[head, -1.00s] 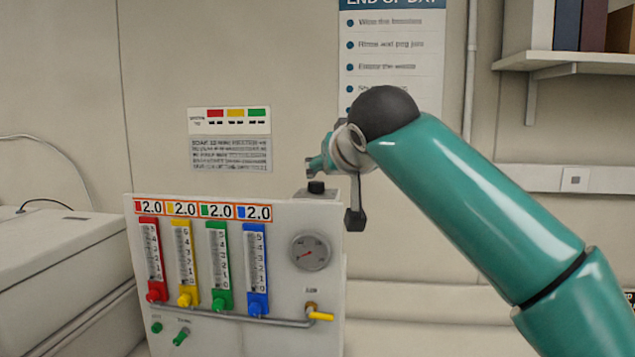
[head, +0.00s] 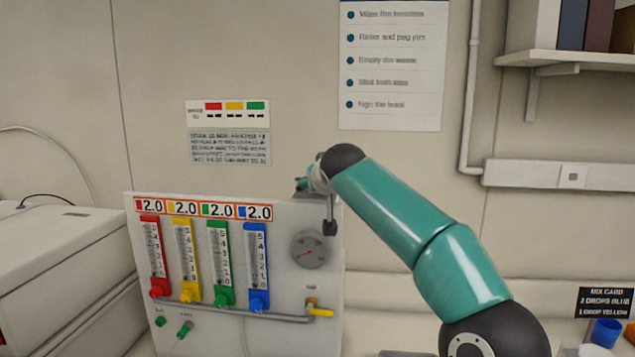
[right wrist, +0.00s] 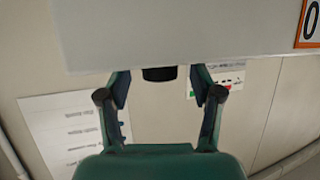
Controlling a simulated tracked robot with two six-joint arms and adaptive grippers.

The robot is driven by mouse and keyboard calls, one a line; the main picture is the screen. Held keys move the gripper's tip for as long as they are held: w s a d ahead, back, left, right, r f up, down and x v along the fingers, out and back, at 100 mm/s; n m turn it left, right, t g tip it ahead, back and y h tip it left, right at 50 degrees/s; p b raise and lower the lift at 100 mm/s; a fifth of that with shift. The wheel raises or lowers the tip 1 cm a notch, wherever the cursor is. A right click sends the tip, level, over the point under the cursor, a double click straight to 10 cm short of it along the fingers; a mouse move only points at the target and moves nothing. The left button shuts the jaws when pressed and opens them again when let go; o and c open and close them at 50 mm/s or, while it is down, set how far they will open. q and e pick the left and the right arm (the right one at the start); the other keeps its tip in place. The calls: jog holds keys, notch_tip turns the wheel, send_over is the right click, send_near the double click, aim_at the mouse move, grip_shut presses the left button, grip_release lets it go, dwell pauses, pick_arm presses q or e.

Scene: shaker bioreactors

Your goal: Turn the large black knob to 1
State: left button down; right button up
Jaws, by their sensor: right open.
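The black knob (right wrist: 160,73) shows in the right wrist view as a short dark cap at the edge of the white panel (right wrist: 190,35). My right gripper (right wrist: 160,80) is open, with one finger on each side of the knob and a visible gap to both. In the head view my right gripper (head: 304,186) is at the top edge of the panel (head: 285,285), and hides the knob there. I cannot read the knob's setting. My left gripper is not in view.
The panel carries several colored flow tubes with displays (head: 205,210) reading 2.0, a round gauge (head: 310,250) and a yellow-handled valve (head: 320,312). A white box (head: 60,260) stands at the left. A blue cup (head: 606,332) is at the lower right.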

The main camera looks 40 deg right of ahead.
jog(key=c, duration=1.1)
